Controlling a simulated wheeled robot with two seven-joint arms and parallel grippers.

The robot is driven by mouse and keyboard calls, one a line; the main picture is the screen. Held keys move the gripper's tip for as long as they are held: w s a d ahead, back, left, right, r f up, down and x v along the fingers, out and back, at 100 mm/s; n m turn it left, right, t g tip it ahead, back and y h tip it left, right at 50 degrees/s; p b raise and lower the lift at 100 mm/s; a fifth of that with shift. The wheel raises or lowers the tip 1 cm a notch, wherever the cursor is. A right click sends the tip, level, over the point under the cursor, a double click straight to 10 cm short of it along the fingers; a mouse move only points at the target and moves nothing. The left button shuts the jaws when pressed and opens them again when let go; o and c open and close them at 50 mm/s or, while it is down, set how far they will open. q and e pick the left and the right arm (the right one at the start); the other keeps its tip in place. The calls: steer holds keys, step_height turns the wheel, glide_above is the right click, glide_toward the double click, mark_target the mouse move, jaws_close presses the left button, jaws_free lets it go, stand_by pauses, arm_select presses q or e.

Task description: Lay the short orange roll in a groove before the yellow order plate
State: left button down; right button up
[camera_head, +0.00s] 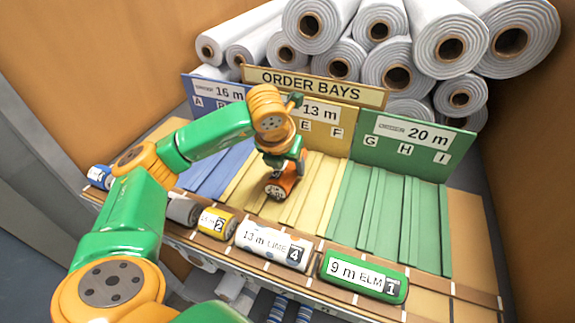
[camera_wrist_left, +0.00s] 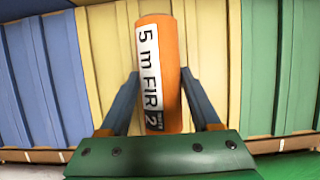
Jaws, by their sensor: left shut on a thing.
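My left gripper (camera_head: 284,172) is over the yellow grooves (camera_head: 310,190) in the head view, shut on the short orange roll (camera_head: 277,189). In the left wrist view the orange roll (camera_wrist_left: 173,70) sits between the two fingers, its label reading "5 m FIR 2". The yellow order plate (camera_head: 322,122) reads 13 m, with letters E and F showing; my arm hides its left part. The roll is over the front half of the yellow grooves; whether it touches them I cannot tell. My right gripper is not in view.
Blue grooves (camera_head: 215,172) lie to the left and green grooves (camera_head: 390,215) to the right. Along the front edge lie a blue roll (camera_head: 99,177), a grey roll (camera_head: 183,210), a yellow roll (camera_head: 217,223), a white roll (camera_head: 272,245) and a green roll (camera_head: 363,276). Large white rolls (camera_head: 435,40) are stacked behind.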

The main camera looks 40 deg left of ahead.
arm_select(q)
steer(key=shift+s+f, duration=0.1)
steer(key=shift+f, duration=0.4)
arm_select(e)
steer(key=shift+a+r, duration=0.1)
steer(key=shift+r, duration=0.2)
arm_select(q)
steer(key=shift+c, duration=0.5)
jaws_free()
